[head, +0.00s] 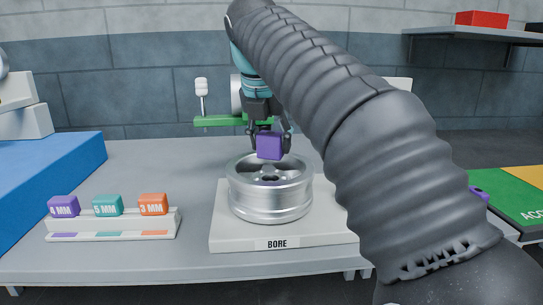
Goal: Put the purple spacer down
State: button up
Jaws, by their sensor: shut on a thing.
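My gripper (269,137) is shut on a purple block, the purple spacer (269,147). It holds the spacer over the silver wheel (270,203), near the wheel's far rim. I cannot tell whether the spacer touches the wheel. The wheel lies flat on a white block labelled BORE (230,238). Another purple block, marked 4 MM (63,206), sits at the left end of a white rack (110,227).
A teal 5 MM block (108,205) and an orange 3 MM block (153,204) share the rack. A green bar (217,121) is behind the wheel. A green and yellow surface (510,198) is at right, beside a small purple thing (479,192). Grey table is bare at left-centre.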

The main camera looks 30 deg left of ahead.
aim_at(270, 158)
jog(key=shift+f, duration=1.7)
jog(key=shift+f, duration=0.45)
jog(key=o, duration=1.2)
jog(key=shift+o, duration=0.2)
jog(key=shift+r, duration=0.25)
jog(key=a+v, duration=0.1)
jog(key=v, duration=1.1)
jog(key=shift+d+r, duration=0.2)
jog(key=shift+d, duration=0.25)
